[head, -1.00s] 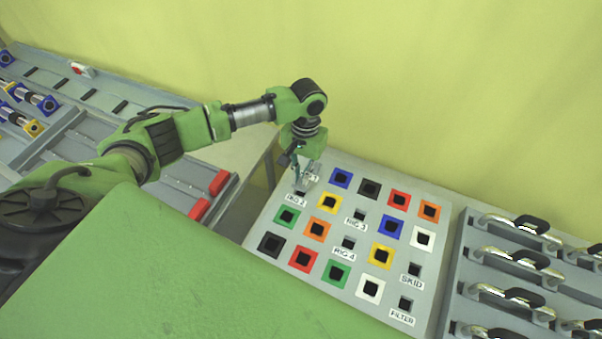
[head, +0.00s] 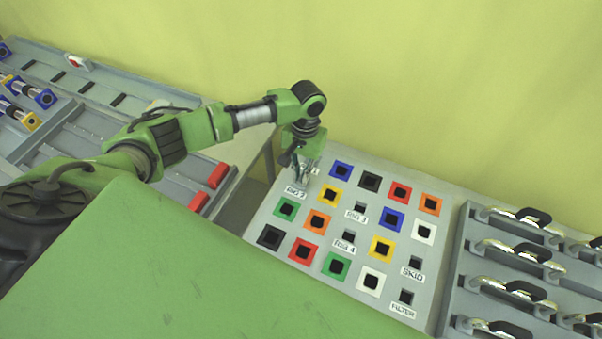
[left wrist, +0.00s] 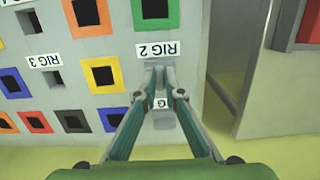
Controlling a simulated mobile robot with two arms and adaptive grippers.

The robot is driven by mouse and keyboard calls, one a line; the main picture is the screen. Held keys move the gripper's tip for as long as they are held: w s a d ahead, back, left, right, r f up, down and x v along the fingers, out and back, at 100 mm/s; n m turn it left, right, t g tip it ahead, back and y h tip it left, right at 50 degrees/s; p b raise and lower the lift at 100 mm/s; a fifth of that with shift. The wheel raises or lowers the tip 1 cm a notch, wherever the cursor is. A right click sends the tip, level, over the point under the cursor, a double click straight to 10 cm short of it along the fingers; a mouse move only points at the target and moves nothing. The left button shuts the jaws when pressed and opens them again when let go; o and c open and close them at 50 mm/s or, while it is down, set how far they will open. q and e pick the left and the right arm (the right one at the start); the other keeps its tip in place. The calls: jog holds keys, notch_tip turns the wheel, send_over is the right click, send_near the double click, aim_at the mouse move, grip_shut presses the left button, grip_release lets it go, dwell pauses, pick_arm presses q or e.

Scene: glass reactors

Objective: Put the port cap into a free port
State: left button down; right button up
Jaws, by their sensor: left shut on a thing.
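My left gripper (head: 301,181) is at the upper left of the grey port panel (head: 432,274). In the left wrist view its fingers (left wrist: 158,76) are shut on a small grey piece, the port cap, mostly hidden between the tips. The tips are at the port beside the RIG 2 label (left wrist: 157,50) and cover it. I cannot tell how deep the cap sits. A grey block (left wrist: 163,121) is by the partly hidden label behind the fingers. The RIG 3 port (head: 361,207), RIG 4 port (head: 348,236), SKID port (head: 415,262) and FILTER port (head: 406,297) show dark openings.
Coloured square frames with dark centres, such as a yellow one (head: 330,195), surround the ports. A rack with metal handles (head: 512,250) stands at the right. A grey bench with red blocks (head: 217,176) is at the left. A yellow wall (head: 420,80) is behind.

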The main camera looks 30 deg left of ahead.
pick_arm(q)
jog(key=shift+f, duration=0.25)
dwell(0.7)
jog(key=c, duration=2)
grip_release()
jog(key=shift+c, duration=0.2)
notch_tip(320, 180, up, 12)
jog(key=w, duration=0.1)
jog(key=shift+w, duration=0.2)
jog(key=shift+p, duration=0.3)
notch_tip(320, 180, up, 8)
jog(key=p, duration=0.5)
jog(key=shift+p, duration=0.4)
